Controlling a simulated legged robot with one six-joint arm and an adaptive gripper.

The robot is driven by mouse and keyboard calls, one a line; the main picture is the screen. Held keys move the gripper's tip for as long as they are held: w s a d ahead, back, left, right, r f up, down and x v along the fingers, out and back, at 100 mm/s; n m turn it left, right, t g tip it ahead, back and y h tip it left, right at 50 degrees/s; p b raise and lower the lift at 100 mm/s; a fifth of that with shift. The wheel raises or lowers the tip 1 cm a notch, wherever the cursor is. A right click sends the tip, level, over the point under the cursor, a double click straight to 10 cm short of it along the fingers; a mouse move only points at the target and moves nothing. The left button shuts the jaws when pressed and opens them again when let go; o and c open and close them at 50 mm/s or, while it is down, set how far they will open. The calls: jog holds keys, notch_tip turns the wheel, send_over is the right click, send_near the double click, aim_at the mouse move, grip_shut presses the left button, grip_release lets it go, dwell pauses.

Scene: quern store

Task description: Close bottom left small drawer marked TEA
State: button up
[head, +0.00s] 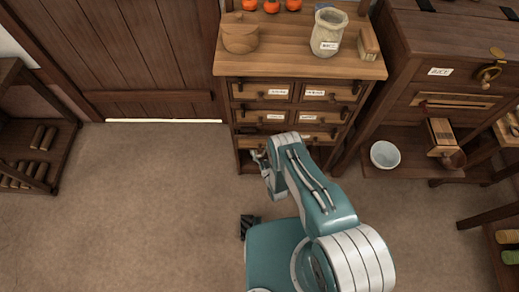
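A wooden chest (225,66) of small drawers stands against the back wall in the head view. Its drawers sit in two columns with dark knobs and white labels too small to read. I cannot tell which label says TEA. The upper left drawer (246,92) and the left drawer below it (246,117) show clearly. The lowest left drawer front is partly hidden by my arm, and I cannot tell how far it stands out. My gripper (258,156) is low in front of the chest's lower left part. Its fingers are small and partly hidden, and contact is unclear.
A round lidded basket (240,36), a stone-coloured jar (327,36) and several orange fruits stand on the chest. At right are a dark cabinet (440,50) and a pale bowl (385,154) on a low shelf. A rack (28,150) stands left. The left floor is clear.

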aim_at(262, 146)
grip_shut()
jog(key=shift+w, duration=2.2)
grip_release()
jog(key=shift+w, duration=0.15)
jog(key=shift+d, duration=0.1)
jog(key=v, duration=1.2)
jog(key=shift+f, duration=0.1)
